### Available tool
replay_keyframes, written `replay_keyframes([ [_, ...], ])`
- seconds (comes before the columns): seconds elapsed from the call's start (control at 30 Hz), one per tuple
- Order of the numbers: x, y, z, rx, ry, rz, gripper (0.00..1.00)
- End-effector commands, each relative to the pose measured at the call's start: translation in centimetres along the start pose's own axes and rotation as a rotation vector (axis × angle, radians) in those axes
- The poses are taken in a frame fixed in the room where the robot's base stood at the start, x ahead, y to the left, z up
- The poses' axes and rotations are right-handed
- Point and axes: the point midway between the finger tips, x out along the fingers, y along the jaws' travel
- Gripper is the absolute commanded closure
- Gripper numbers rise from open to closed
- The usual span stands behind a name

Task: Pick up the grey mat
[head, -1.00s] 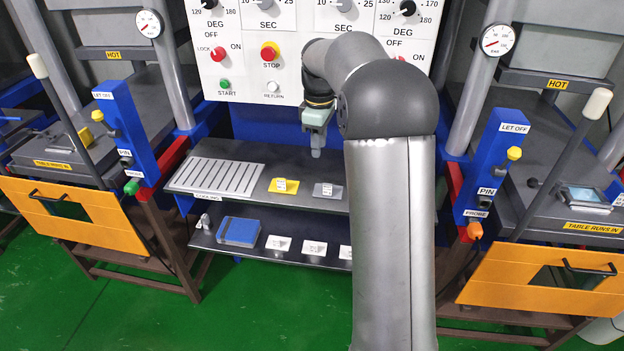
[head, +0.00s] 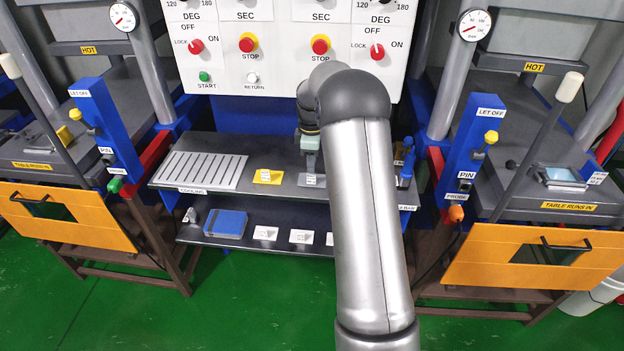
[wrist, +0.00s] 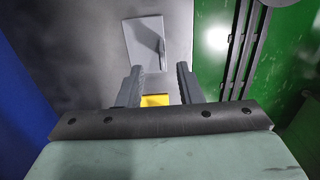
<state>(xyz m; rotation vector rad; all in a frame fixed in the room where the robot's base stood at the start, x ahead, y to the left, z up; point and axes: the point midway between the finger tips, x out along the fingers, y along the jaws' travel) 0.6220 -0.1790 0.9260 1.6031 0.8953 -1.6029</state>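The grey mat (head: 312,181) lies on the upper dark shelf, just right of the yellow mat (head: 268,177). My gripper (head: 311,168) is over the shelf by the grey mat, and my arm hides part of that area in the head view. In the wrist view my gripper (wrist: 158,78) has its two fingers apart with nothing held. The grey mat (wrist: 146,38) shows beyond the fingertips, with a darker patch on its right side. A strip of the yellow mat (wrist: 155,100) shows between the finger bases.
A slotted cooling plate (head: 200,170) is on the shelf's left. The lower shelf holds a blue block (head: 226,223) and several white cards. A control panel (head: 225,60) rises behind. Presses with orange guards (head: 535,258) stand on both sides.

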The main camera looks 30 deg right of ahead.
Motion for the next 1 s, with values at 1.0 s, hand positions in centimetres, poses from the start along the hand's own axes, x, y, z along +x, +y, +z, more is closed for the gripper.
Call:
replay_keyframes([
  [1.0, 5.2, -0.3, -0.1, 0.000, 0.000, 0.000, 1.00],
])
